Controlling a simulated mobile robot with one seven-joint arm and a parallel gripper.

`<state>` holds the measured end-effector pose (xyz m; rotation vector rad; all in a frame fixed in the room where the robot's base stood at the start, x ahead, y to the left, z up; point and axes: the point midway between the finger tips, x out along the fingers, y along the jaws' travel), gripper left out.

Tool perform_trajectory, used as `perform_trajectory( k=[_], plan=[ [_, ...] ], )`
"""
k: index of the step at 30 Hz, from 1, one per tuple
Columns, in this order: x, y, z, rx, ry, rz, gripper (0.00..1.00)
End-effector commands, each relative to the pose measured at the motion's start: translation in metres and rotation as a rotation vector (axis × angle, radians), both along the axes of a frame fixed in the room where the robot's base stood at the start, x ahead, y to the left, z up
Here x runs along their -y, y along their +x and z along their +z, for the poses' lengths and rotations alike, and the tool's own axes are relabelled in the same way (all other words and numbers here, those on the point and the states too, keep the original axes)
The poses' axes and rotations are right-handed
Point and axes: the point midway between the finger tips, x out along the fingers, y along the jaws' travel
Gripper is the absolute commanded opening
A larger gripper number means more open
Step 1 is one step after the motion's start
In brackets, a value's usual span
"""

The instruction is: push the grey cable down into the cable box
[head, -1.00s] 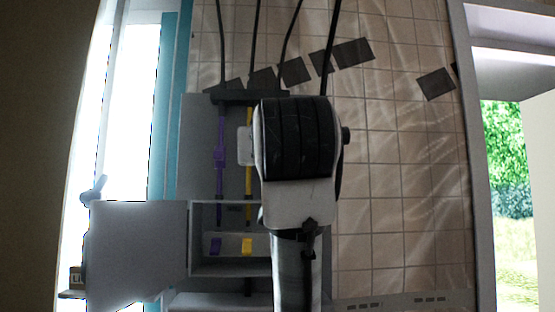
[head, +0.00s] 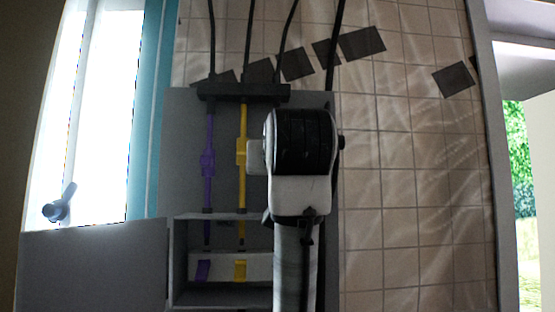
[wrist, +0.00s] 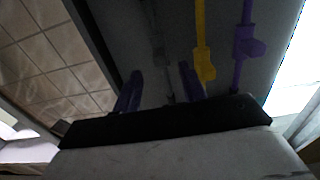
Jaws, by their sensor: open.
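My gripper (wrist: 160,88) shows two dark fingers, apart, in the wrist view. A faint grey strip, likely the grey cable (wrist: 158,45), runs down the dark panel toward the space between them; I cannot tell whether they touch it. In the head view my arm hides the gripper and the grey cable. The cable box (head: 222,308) is open at the panel's lower end. The purple cable (head: 208,160) and yellow cable (head: 242,150) run down to it, left of my arm. They also show in the wrist view, yellow (wrist: 202,45) and purple (wrist: 242,45).
A grey door (head: 90,270) stands open left of the box. A black bar (head: 243,91) crosses the panel top, with black cables rising above it. A tiled wall (head: 410,190) lies to the right. A bright window (head: 100,110) is at the left.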

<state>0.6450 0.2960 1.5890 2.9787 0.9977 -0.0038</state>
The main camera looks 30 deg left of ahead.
Motion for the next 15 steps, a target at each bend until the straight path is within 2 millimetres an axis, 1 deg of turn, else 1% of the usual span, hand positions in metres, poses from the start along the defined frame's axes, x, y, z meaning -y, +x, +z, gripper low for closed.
perform_trajectory(
  k=[1,6,10,15],
  plan=[
    [-0.007,0.009,0.003,-0.003,-0.002,0.001,0.42],
    [-0.026,0.033,0.002,-0.002,-0.003,0.001,0.42],
    [-0.034,0.045,0.002,-0.001,-0.001,0.0,0.42],
    [-0.039,0.052,0.0,0.001,0.001,0.0,0.42]
  ],
)
